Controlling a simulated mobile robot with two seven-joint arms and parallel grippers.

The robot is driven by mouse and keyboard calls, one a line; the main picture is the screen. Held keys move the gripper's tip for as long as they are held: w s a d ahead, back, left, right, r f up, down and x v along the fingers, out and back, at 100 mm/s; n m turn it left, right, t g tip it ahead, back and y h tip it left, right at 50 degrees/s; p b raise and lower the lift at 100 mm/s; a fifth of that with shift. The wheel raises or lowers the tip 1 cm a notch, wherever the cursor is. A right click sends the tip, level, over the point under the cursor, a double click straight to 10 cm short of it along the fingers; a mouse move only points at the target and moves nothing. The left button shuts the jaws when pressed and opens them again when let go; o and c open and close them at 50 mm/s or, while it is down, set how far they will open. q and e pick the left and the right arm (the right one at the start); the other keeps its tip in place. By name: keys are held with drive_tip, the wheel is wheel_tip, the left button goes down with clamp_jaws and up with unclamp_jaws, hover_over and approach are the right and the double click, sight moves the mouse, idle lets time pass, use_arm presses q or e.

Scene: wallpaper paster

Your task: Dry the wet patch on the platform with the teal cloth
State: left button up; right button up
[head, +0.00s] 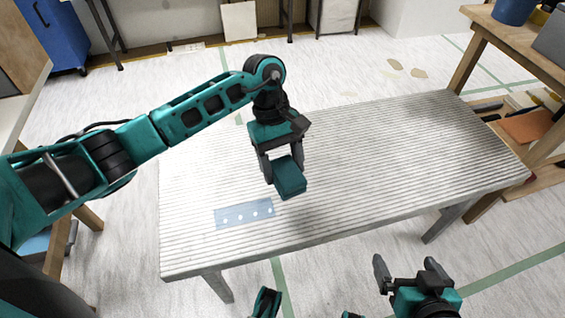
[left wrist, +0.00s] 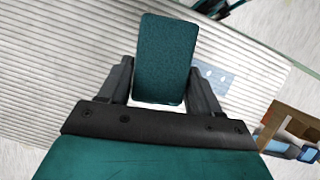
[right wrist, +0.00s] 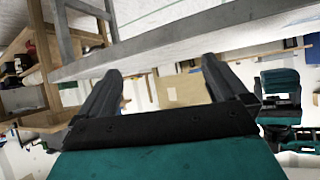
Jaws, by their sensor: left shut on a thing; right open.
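The teal cloth (head: 289,179) is a small folded block held between the fingers of my left gripper (head: 279,165), which is shut on it. The cloth also shows in the left wrist view (left wrist: 165,60). The gripper and cloth appear a little above the ribbed grey platform (head: 400,150). The wet patch (head: 244,214) is a light blue rectangle with several white dots, near the platform's front left. It lies just left of and nearer than the cloth, and shows partly in the left wrist view (left wrist: 213,77). My right gripper (head: 408,270) is open and empty, in front of the platform's front edge.
A wooden bench (head: 480,45) with a blue container (head: 513,10) stands at the right. A blue cabinet (head: 52,35) is at the back left. The rest of the platform top is bare. The right wrist view shows the platform's edge (right wrist: 180,35) above the gripper.

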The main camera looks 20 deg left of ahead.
drive_tip(key=shift+f, duration=0.1)
use_arm(q)
drive_tip(key=shift+b, duration=0.3)
wheel_tip(320, 180, down, 5)
drive_tip(key=b, duration=0.5)
drive_tip(key=shift+f, duration=0.75)
use_arm(e)
drive_tip(key=shift+w+a+f+y, duration=0.25)
drive_tip(key=shift+a+f, duration=0.2)
drive_tip(key=shift+f, duration=0.15)
drive_tip(key=shift+w+a+f+y, duration=0.15)
drive_tip(key=shift+w+a+f, duration=0.05)
drive_tip(key=shift+a+f, duration=0.3)
drive_tip(key=shift+d, duration=0.15)
